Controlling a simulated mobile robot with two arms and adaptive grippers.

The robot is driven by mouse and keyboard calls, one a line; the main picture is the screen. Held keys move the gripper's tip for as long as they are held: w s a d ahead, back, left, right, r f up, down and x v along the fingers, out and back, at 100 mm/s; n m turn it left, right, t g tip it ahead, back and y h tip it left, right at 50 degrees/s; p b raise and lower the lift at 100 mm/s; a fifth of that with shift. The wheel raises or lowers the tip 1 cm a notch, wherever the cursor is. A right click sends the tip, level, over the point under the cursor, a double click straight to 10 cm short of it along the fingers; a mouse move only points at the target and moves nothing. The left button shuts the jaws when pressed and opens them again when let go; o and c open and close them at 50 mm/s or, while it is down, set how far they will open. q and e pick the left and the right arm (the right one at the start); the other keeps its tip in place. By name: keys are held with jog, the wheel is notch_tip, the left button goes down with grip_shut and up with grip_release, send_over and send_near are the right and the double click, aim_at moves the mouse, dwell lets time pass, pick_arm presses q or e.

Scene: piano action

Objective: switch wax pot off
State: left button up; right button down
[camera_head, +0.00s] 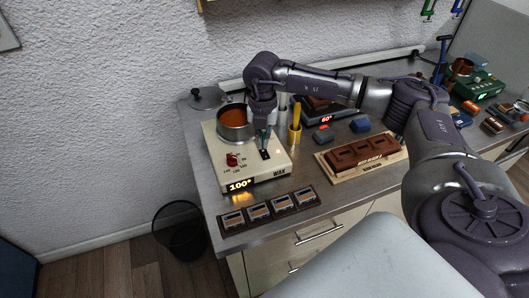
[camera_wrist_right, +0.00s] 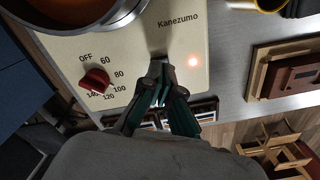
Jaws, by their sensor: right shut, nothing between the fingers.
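The wax pot's cream base (camera_head: 219,166) stands at the left end of the metal bench, with a round pot of orange wax (camera_head: 236,117) on it. Its front display (camera_head: 241,185) is lit and reads 100°. A red dial (camera_head: 232,159) is on the base's top; the wrist view shows this dial (camera_wrist_right: 95,80) beside marks from OFF to 140. A small light (camera_wrist_right: 193,61) glows on the base. My right gripper (camera_head: 264,148) is shut and empty, pointing down over a dark switch area (camera_head: 266,155). Its fingertips (camera_wrist_right: 158,70) partly hide that spot; contact is unclear.
A yellow tool in a holder (camera_head: 295,134) stands right of the pot. A brown mould on a board (camera_head: 361,153) and blue blocks (camera_head: 360,125) lie farther right. A dark strip with several pieces (camera_head: 270,208) lies in front. A lid (camera_head: 205,97) is behind.

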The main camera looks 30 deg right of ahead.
aim_at(263, 150)
jog(key=shift+s+f+b, duration=0.1)
jog(key=shift+f+b, duration=0.8)
jog(key=shift+f, duration=0.4)
dwell(0.6)
jog(key=shift+r, duration=0.1)
jog(key=shift+r+p, duration=0.8)
jog(key=shift+r, duration=0.1)
jog(key=shift+r+p, duration=1.6)
jog(key=shift+r, duration=1)
jog(key=shift+f, duration=0.1)
